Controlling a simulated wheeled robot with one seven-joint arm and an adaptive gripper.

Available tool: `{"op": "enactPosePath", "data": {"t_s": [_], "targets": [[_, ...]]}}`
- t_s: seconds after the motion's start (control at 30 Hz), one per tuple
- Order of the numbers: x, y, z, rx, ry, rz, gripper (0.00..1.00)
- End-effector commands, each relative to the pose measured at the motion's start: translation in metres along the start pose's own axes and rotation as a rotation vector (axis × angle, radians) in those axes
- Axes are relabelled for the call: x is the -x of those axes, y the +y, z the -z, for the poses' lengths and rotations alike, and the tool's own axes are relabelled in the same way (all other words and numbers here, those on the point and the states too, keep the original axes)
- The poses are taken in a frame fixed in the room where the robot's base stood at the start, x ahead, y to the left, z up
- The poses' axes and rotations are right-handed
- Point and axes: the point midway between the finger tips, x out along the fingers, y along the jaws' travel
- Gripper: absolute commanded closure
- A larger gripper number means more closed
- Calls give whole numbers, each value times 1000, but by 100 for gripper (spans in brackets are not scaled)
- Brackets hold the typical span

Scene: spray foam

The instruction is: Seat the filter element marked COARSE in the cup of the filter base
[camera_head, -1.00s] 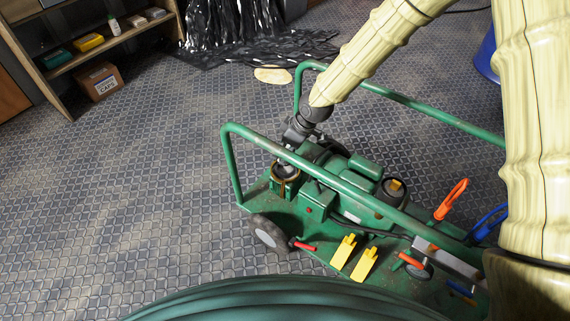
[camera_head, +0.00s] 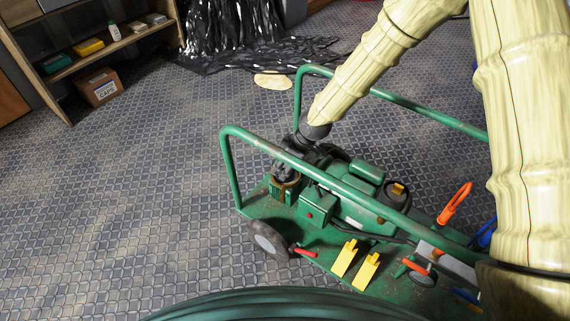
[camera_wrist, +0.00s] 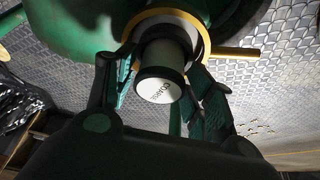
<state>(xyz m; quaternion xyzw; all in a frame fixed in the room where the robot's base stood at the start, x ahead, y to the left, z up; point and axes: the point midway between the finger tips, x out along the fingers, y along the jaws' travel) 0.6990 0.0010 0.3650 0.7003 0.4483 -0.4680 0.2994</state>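In the head view my gripper (camera_head: 285,172) is low over the cup (camera_head: 287,188) at the left end of the green cart, and covers the element.
The green cart (camera_head: 322,232) has tube rails (camera_head: 262,145) close beside my gripper. It carries a motor unit, yellow wedges (camera_head: 345,258) and an orange-handled tool (camera_head: 455,203). A shelf (camera_head: 115,44) and a cardboard box (camera_head: 100,87) stand at the upper left. The floor left of the cart is clear.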

Motion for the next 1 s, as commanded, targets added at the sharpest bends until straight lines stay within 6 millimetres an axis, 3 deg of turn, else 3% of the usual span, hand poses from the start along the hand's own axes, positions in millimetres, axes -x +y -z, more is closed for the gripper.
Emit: {"op": "enactPosePath", "data": {"t_s": [0.43,1.0], "targets": [[4,0,1,0,0,0,35],[99,0,2,-1,1,0,35]]}}
